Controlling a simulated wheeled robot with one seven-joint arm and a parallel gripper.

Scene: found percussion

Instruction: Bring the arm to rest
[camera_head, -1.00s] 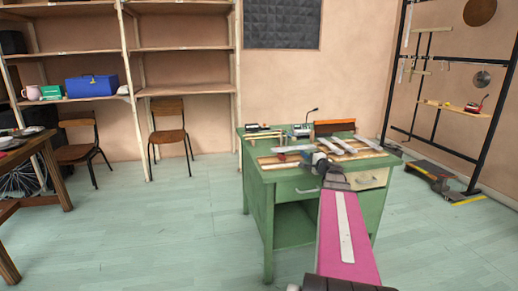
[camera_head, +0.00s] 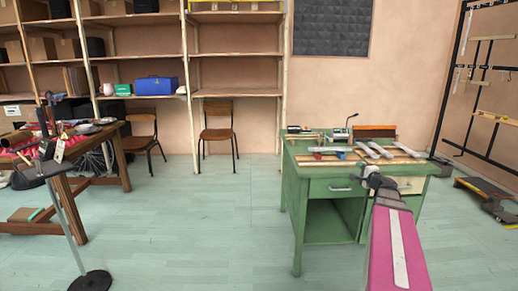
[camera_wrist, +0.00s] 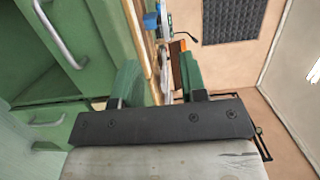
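My gripper (camera_head: 370,172) is at the end of my outstretched pink arm in the head view. It appears in front of the green workbench (camera_head: 303,188), over its drawer fronts. In the wrist view my gripper (camera_wrist: 160,80) has its two green fingers apart, with nothing visible between them. The workbench front, with drawer handles, fills the left of that view. I cannot tell the exact gap between gripper and bench.
Flat metal bars (camera_head: 374,150) and an orange-brown brush-like piece (camera_head: 375,131) lie on the bench top. A cluttered wooden table (camera_head: 70,205) and a round-based stand (camera_head: 91,282) are at the left. Two chairs (camera_head: 219,136) stand by the shelves. The middle floor is clear.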

